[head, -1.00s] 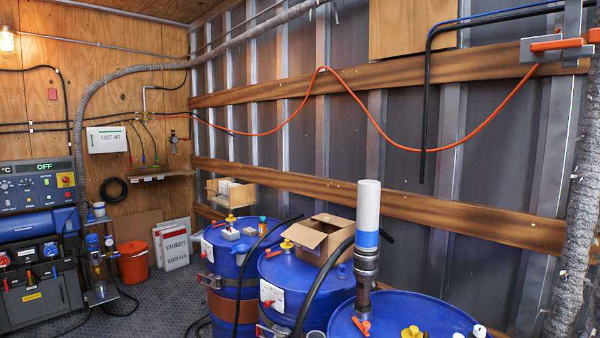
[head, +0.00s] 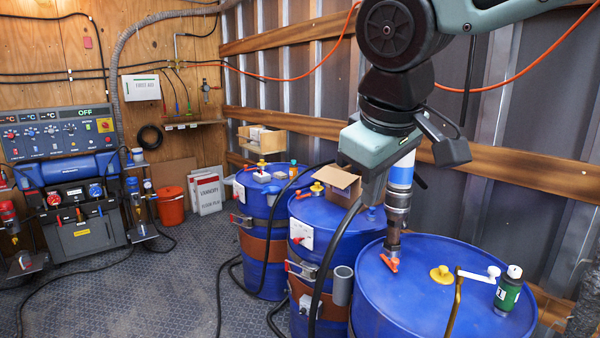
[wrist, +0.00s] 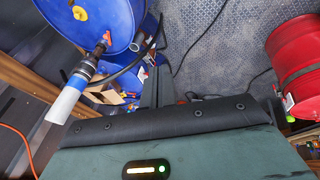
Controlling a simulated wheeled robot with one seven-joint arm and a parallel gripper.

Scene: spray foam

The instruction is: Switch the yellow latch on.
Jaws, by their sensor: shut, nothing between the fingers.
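The control panel (head: 58,135) stands at the far left in the head view, with its display (head: 84,113) reading OFF. A yellow square plate with a red centre (head: 105,125) sits at the panel's right end; I take it as the yellow latch, too small to tell its setting. My gripper (head: 371,188) hangs above the drums, far right of the panel. In the wrist view, my gripper's fingers (wrist: 157,84) are shut and empty. The panel does not show there.
Blue drums (head: 420,300) stand at the right, with black hoses and a white-and-blue tube (head: 401,175) close to my gripper. A cardboard box (head: 337,182) sits on the middle drum. Open floor (head: 185,275) lies between drums and panel. A red drum (wrist: 295,58) shows in the wrist view.

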